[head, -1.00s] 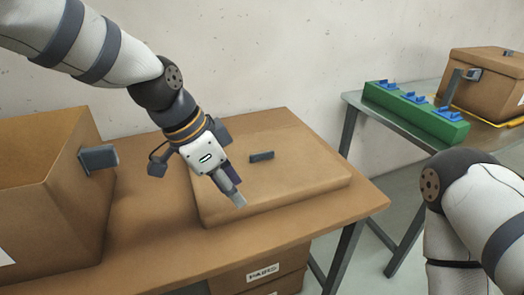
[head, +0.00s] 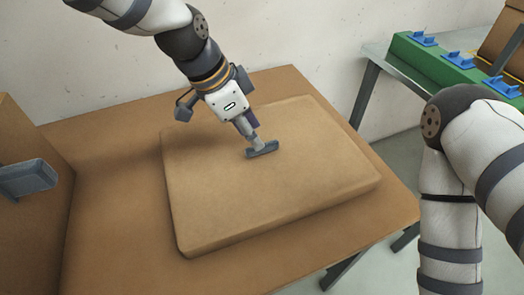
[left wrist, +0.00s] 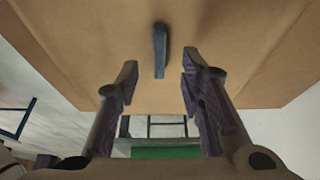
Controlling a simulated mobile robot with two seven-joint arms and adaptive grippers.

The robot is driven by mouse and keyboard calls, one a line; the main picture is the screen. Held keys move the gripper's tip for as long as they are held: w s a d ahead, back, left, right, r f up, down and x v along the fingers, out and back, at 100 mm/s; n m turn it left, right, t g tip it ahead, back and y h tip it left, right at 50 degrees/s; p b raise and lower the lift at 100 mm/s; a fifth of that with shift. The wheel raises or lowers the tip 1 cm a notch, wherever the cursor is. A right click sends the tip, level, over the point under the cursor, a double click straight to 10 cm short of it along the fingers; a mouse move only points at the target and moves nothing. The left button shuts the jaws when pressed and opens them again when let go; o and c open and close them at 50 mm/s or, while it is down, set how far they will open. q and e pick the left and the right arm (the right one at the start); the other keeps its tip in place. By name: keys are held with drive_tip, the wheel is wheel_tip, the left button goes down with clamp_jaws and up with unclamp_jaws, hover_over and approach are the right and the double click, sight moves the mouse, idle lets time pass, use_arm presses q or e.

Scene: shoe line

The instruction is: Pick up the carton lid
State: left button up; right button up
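The carton lid (head: 210,200) is a flat brown slab lying on the brown table, with a small dark grey handle (head: 268,149) on its top. My left gripper (head: 253,141) points down at the handle, its fingertips close to it. In the left wrist view the two fingers (left wrist: 159,80) are apart, with the handle (left wrist: 159,50) in line with the gap between them and the lid (left wrist: 235,45) beyond. Nothing is held. My right arm comes in at the right, but its gripper is out of view.
An open brown carton (head: 32,240) with a grey side handle (head: 28,178) stands at the left of the table (head: 110,200). At the upper right, another table bears a green holder (head: 432,62) with blue pieces. A wall (head: 300,35) runs behind.

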sight(262, 154)
use_arm(q)
drive_tip(key=x, duration=0.4)
drive_tip(key=shift+d+f, duration=0.2)
drive_tip(key=shift+d, duration=0.05)
drive_tip(key=shift+w+r, duration=0.1)
drive_tip(key=shift+r, duration=0.05)
clamp_jaws()
